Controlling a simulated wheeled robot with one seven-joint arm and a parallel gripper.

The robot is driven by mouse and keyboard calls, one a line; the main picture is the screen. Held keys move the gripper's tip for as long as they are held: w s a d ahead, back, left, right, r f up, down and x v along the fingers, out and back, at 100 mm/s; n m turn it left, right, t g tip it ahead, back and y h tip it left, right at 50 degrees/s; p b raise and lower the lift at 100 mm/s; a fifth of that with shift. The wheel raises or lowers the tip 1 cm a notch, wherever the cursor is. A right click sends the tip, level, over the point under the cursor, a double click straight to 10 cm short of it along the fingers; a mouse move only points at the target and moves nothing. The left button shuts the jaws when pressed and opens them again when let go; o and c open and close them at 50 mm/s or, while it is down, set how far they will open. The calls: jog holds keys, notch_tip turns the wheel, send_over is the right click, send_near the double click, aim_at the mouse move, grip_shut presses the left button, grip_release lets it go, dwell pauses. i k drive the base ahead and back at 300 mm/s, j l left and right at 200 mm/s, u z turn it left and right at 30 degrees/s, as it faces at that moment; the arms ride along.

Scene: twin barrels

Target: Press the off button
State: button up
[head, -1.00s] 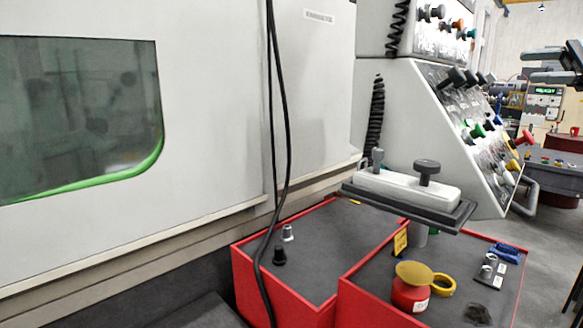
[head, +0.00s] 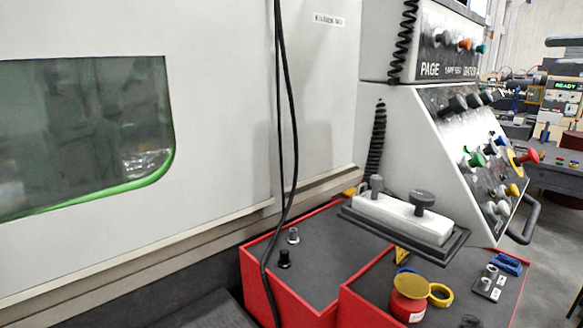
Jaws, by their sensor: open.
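No button that I can read as "off" shows in the head view. A sloped control panel (head: 455,103) on a grey console carries several coloured knobs and buttons. A red mushroom button (head: 529,156) with a yellow ring around its base stands out at the panel's right edge. A green knob (head: 476,160) sits left of it, and a black knob (head: 457,104) is higher up. A white box (head: 402,217) with two dark grey knobs rests on a dark tray in front of the console. My gripper is not in view.
Two red-sided boxes (head: 262,283) stand low in front, holding small knobs and a red jar (head: 407,304) with a yellow lid. Black cables (head: 288,110) hang before the large machine wall (head: 225,110). Grey floor (head: 548,275) shows open at the right.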

aim_at(491, 148)
jog(key=l, duration=0.7)
jog(key=k+l, duration=0.1)
jog(key=l, duration=0.6)
